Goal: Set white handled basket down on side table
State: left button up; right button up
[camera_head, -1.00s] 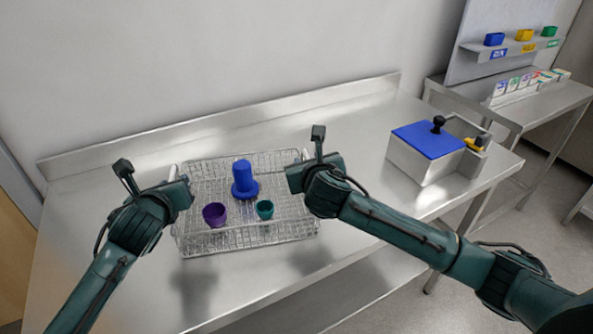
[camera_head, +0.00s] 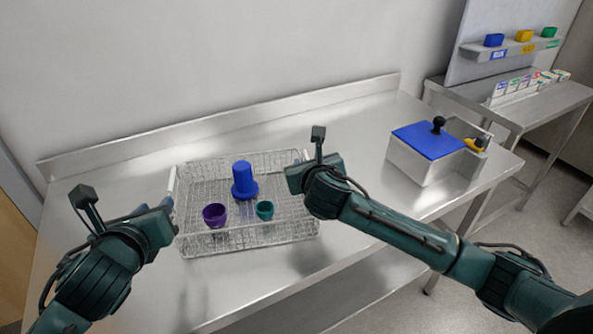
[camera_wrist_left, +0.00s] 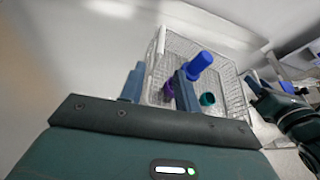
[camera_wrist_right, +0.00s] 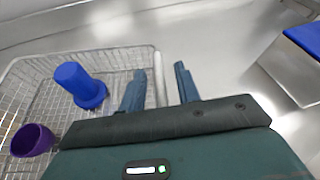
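The wire basket (camera_head: 250,238) with white handles stands flat on the steel table (camera_head: 110,180). It holds a blue flanged piece (camera_head: 243,183), a purple cup (camera_head: 214,215) and a teal cup (camera_head: 265,209). My left gripper (camera_head: 158,207) is open and empty, off the basket's left side; the left handle (camera_head: 171,183) is clear of it. The left wrist view shows its spread fingers (camera_wrist_left: 160,86) short of the basket. My right gripper (camera_wrist_right: 160,88) is at the right side, its fingers apart, with the white right handle (camera_wrist_right: 158,72) between them and a gap showing.
A steel box with a blue lid and black knob (camera_head: 430,138) stands at the table's right end. A second bench (camera_head: 535,105) at the back right carries small boxes, below a shelf with coloured bins (camera_head: 524,36). The table behind the basket is clear.

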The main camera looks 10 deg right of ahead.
jog(key=v, duration=1.2)
pick_arm(q)
jog(key=shift+s, duration=0.15)
pick_arm(e)
jog(key=shift+f, duration=0.15)
